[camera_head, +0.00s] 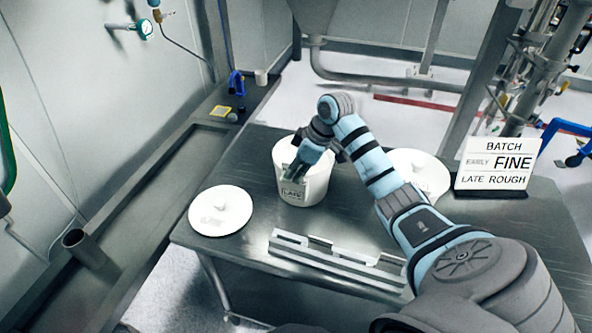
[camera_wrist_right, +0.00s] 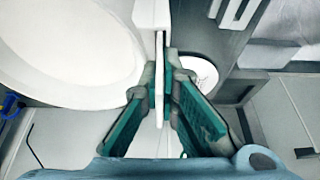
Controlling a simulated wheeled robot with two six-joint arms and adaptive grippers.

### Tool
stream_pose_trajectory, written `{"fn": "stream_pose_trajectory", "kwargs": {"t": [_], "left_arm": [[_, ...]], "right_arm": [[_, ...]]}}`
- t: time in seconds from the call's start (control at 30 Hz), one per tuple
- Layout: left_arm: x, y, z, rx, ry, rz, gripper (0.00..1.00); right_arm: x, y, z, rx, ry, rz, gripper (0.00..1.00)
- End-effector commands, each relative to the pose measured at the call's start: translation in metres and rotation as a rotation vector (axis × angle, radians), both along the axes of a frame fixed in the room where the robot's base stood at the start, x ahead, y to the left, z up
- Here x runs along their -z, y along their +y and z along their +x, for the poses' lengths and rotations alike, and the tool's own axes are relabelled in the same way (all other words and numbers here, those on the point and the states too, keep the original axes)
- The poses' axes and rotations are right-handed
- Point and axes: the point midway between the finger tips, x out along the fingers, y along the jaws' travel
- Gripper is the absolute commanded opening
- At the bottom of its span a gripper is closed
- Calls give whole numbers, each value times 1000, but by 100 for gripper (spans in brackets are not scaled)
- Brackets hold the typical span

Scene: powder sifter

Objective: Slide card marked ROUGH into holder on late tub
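The late tub (camera_head: 318,187) is white and open-topped, with LATE lettering low on its front. My right gripper (camera_head: 297,172) reaches down at the tub's front left side. In the right wrist view, my right gripper (camera_wrist_right: 160,85) has its green-padded fingers close on both sides of a thin white card (camera_wrist_right: 159,100), seen edge-on. Its lettering cannot be read. The tub (camera_wrist_right: 60,85) fills the left of that view, and a white plate (camera_wrist_right: 150,14) stands beside the card's far end. Whether the card is in a holder is unclear. My left gripper is out of view.
A metal rack (camera_head: 335,258) lies along the table's front edge. White lids lie left (camera_head: 220,222) and right (camera_head: 430,178) of the tub. A sign (camera_head: 495,165) reads BATCH, EARLY FINE, LATE ROUGH. Bare table lies between the left lid and the tub.

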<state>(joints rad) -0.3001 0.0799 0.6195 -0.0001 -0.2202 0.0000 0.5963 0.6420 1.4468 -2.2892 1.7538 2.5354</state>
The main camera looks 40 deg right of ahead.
Motion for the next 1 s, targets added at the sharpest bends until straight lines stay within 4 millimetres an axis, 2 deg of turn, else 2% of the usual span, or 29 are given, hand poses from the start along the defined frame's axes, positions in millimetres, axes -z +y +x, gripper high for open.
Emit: {"fn": "stream_pose_trajectory", "kwargs": {"t": [0.03,0.13,0.17,0.57,0.67,0.9,1.0], "left_arm": [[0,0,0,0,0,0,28],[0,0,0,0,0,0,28],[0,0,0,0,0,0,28],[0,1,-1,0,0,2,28],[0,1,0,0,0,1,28],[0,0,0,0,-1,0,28],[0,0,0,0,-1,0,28]], "right_arm": [[0,0,0,0,0,0,10],[0,0,0,0,0,0,26],[0,0,0,0,0,0,28],[-6,-2,-2,1,-1,-2,28],[-22,-6,-7,1,-2,-3,28],[-84,-20,-28,1,-4,-4,28],[-101,-24,-34,0,-2,-3,28]]}}
